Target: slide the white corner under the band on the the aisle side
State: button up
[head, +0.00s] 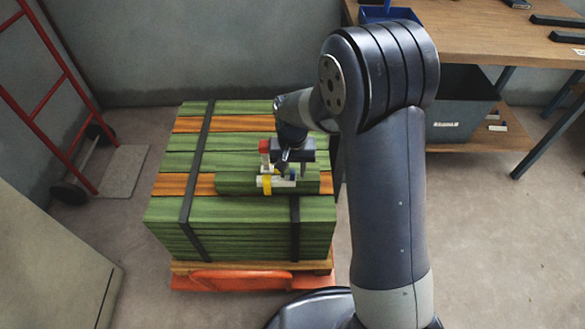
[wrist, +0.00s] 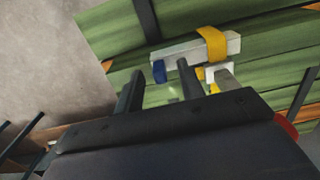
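A stack of green and orange boards (head: 225,215) is bound by a left dark band (head: 194,175) and a right dark band (head: 295,230). A pale white bar (wrist: 190,52) with a yellow wrap and a blue end lies on top; it also shows in the head view (head: 284,182). An upright pale part with a red top (head: 264,146) stands beside it. I cannot tell which piece is the white corner, or which side is the aisle. My gripper (wrist: 159,70) is open, its fingertips either side of the blue end; contact is unclear. In the head view it partly hides the bar.
The stack sits on a wooden pallet (head: 178,268) above an orange base (head: 240,281). A red hand truck (head: 48,95) stands at the left. A wooden workbench (head: 480,32) with a grey bin (head: 460,112) below is at the right.

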jog(key=shift+r, duration=0.1)
notch_tip(320, 180, up, 11)
jog(key=p, duration=0.2)
jog(key=shift+f, duration=0.2)
jog(key=f, duration=0.3)
jog(key=f+b, duration=0.1)
jog(key=f, duration=0.3)
jog(key=f+b, duration=0.1)
jog(key=f, duration=0.3)
jog(key=shift+d, duration=0.4)
jog(key=shift+d+r, duration=0.1)
jog(key=shift+d, duration=0.3)
